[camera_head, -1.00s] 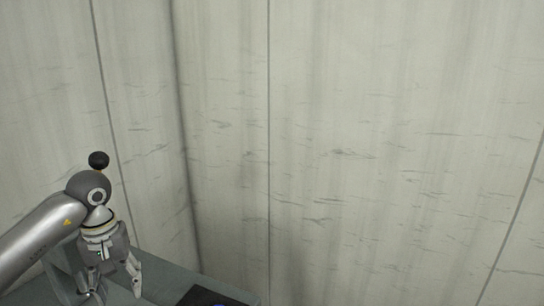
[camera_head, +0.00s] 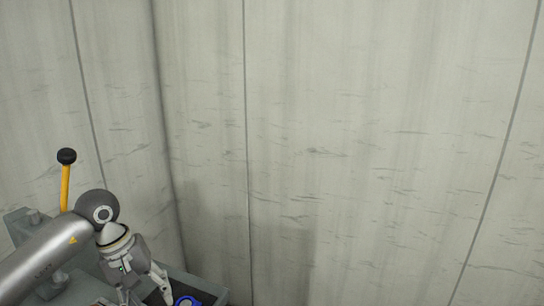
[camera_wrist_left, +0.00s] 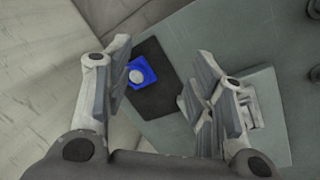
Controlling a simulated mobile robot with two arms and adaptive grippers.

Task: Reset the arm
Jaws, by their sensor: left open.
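My left gripper (camera_head: 146,290) is at the lower left of the head view, pointing down over the grey bench, its tips near the bottom edge. In the left wrist view its two fingers (camera_wrist_left: 158,90) are spread apart with nothing between the pads. A yellow lever with a black knob (camera_head: 66,182) stands upright behind my left arm. My right gripper is not seen.
A dark mat (camera_wrist_left: 156,97) lies under the blue piece on the grey bench (camera_wrist_left: 212,38). A light grey block (camera_wrist_left: 268,100) is beside the right finger. Pale panelled walls (camera_head: 345,130) rise behind the bench and fill most of the head view.

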